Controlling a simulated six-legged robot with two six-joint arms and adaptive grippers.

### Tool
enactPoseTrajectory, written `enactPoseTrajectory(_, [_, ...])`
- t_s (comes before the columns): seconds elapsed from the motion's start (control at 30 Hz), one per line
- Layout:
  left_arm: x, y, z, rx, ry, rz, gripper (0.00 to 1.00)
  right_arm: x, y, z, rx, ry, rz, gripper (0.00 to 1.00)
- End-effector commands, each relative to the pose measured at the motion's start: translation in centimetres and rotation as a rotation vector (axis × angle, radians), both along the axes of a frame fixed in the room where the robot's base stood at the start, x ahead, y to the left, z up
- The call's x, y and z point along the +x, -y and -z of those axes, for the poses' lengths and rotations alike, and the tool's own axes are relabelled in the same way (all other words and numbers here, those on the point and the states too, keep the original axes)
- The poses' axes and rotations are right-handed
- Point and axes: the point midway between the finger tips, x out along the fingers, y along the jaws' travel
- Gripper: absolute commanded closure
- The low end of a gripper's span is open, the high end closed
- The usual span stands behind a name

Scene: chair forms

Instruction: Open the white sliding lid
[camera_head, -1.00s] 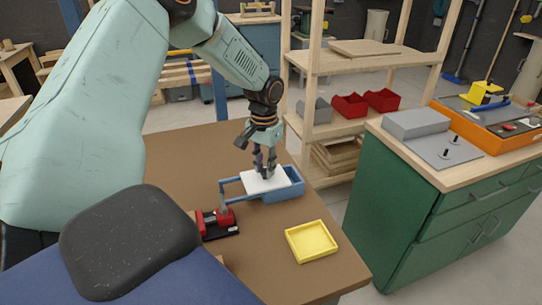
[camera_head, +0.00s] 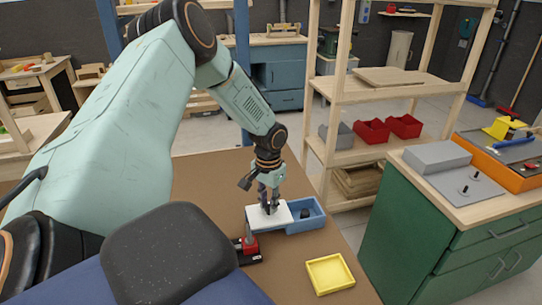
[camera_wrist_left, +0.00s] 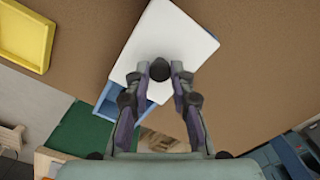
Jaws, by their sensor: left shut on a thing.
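The white sliding lid (camera_head: 254,219) sits over the left part of a blue box (camera_head: 308,224) on the brown table. The right part of the box is uncovered, and a small dark object (camera_head: 304,213) shows inside. My left gripper (camera_head: 269,208) points down at the lid and is shut on its dark knob. In the left wrist view the two fingertips (camera_wrist_left: 160,72) flank the round dark knob (camera_wrist_left: 159,69) on the white lid (camera_wrist_left: 165,28). A bit of the blue box (camera_wrist_left: 108,103) shows there beside the lid. My right gripper is not in view.
A red clamp-like tool (camera_head: 249,250) stands close to the lid's near side. A yellow tray (camera_head: 331,273) lies at the table's front right. A green cabinet (camera_head: 425,220) and a wooden shelf with red bins (camera_head: 372,132) stand to the right.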

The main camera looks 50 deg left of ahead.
Motion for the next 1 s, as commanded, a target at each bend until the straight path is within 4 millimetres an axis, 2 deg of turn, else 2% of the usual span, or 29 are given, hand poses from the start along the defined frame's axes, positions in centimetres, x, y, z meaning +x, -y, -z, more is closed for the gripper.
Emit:
enactPoseTrajectory(0.17, [0.2,-0.1,-0.1,0.002,0.007,0.000,1.00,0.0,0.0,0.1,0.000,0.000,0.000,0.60])
enactPoseTrajectory(0.2, [0.2,-0.1,-0.1,0.002,0.007,0.000,0.77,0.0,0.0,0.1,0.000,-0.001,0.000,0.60])
enactPoseTrajectory(0.47, [0.0,-0.1,-0.1,0.001,0.005,0.000,0.54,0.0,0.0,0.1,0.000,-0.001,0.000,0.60])
enactPoseTrajectory(0.8, [0.0,-0.1,-0.2,-0.001,0.003,0.000,0.54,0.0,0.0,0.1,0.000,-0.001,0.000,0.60])
enactPoseTrajectory(1.0, [0.1,0.0,-2.5,-0.002,0.008,0.000,0.54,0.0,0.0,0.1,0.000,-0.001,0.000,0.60])
